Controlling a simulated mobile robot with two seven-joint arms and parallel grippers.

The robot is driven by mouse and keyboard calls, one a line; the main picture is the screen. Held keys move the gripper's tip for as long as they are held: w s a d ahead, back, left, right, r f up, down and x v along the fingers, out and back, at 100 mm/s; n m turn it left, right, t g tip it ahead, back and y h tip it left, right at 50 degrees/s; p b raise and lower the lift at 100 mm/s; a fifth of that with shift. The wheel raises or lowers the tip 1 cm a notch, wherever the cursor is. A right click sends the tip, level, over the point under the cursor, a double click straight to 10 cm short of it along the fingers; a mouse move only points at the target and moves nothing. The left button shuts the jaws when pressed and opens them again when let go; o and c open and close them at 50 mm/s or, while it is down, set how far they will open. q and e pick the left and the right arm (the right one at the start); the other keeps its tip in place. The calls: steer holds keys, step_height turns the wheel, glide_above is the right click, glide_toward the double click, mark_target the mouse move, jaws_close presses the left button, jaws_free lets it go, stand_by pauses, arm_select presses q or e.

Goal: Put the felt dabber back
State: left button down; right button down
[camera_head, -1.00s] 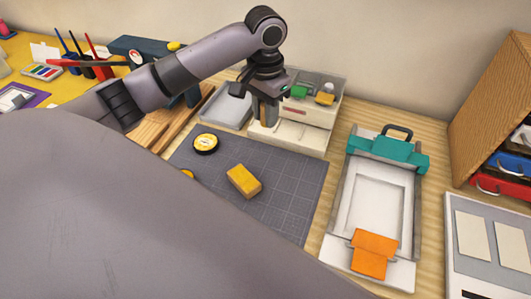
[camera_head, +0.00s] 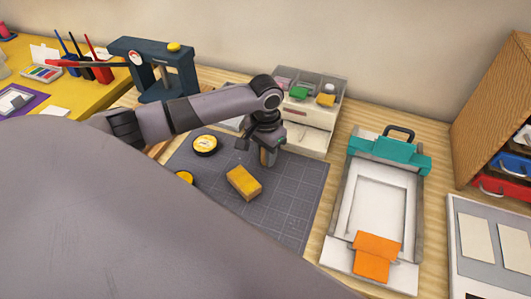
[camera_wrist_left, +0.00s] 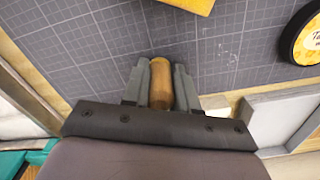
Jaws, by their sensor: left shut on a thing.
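My left gripper (camera_head: 267,150) is over the back part of the grey gridded cutting mat (camera_head: 290,205). It is shut on a wooden cylinder, which looks like the felt dabber (camera_wrist_left: 161,84). In the left wrist view the dabber sits between the two fingers, with the mat behind it. In the head view the dabber (camera_head: 268,158) points downward; I cannot tell whether its lower end touches the mat. Its felt end is not clearly seen. My right gripper is not in view.
A clear-topped organizer (camera_head: 333,112) with green and yellow pieces stands behind the gripper. On the mat are a yellow block (camera_head: 244,183) and a round black-and-yellow tin (camera_head: 205,145). A teal-and-orange press frame (camera_head: 388,160) stands right. The mat's right side is clear.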

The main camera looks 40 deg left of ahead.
arm_select(q)
steer(key=c, duration=0.9)
jaws_free()
steer(key=shift+f, duration=0.1)
step_height(320, 180, up, 12)
steer(key=shift+r+p, duration=0.2)
steer(key=shift+p, duration=0.25)
steer(key=shift+s+f, duration=0.1)
